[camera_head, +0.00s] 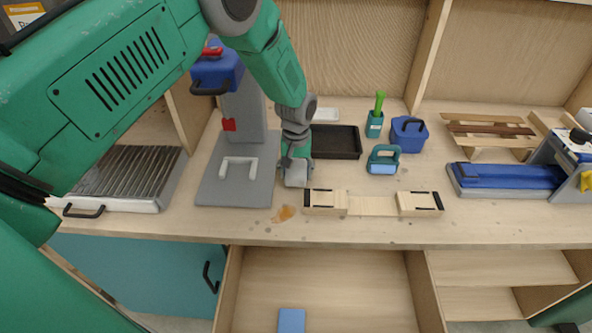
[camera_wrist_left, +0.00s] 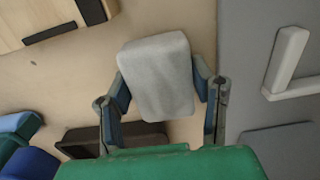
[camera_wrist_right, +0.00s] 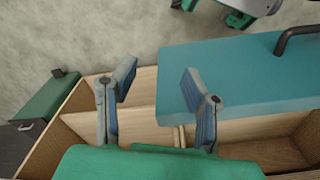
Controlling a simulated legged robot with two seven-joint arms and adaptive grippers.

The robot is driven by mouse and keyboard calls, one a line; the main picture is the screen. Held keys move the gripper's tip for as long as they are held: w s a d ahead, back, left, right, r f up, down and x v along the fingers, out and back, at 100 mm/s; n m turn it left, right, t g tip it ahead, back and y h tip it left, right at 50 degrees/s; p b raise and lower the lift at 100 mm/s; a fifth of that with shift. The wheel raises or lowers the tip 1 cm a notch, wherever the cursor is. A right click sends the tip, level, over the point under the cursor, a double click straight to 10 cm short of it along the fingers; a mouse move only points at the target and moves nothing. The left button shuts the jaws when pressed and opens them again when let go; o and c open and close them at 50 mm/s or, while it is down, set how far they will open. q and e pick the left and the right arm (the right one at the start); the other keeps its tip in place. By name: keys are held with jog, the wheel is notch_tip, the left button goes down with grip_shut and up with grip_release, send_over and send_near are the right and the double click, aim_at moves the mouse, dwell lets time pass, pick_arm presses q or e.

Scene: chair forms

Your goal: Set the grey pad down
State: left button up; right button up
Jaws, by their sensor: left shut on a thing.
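The grey pad (camera_wrist_left: 158,76) is a light grey rounded block, held between the two fingers of my left gripper (camera_wrist_left: 160,92) in the left wrist view. In the head view the pad (camera_head: 296,174) shows at the tip of my left gripper (camera_head: 297,158), above the worktop between the grey base plate and the light wooden form. Whether it touches the worktop I cannot tell. My right gripper (camera_wrist_right: 158,92) is open and empty in the right wrist view, with open wooden compartments and a teal panel beyond it. It does not show in the head view.
A grey plate (camera_head: 207,190) with a white U-shaped bracket lies left of the pad. A wooden form (camera_head: 372,206) lies right of it, and an orange stain (camera_head: 284,213) in front. A black tray (camera_head: 347,142) stands behind. An open drawer (camera_head: 330,285) holds a blue block (camera_head: 291,320).

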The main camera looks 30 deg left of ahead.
aim_at(295, 169)
pick_arm(q)
jog(key=shift+s+d+f, duration=0.1)
jog(key=shift+a+f, duration=0.2)
jog(key=shift+a, duration=0.3)
jog(key=o, duration=0.7)
jog(key=shift+a, duration=0.3)
jog(key=shift+c, duration=0.2)
jog(key=shift+a+f, duration=0.1)
jog(key=shift+a, duration=0.1)
jog(key=shift+d+r, duration=0.25)
jog(key=shift+d, duration=0.1)
jog(key=r, duration=0.2)
jog(key=d+r, duration=0.1)
jog(key=r, duration=0.1)
jog(key=shift+r+b, duration=0.15)
jog(key=shift+b, duration=0.25)
jog(key=r, duration=0.4)
jog(key=a+r+b, duration=0.1)
jog(key=r, duration=0.1)
jog(key=shift+d+r, duration=0.35)
jog(key=shift+r, duration=0.45)
pick_arm(e)
jog(key=shift+f, duration=0.9)
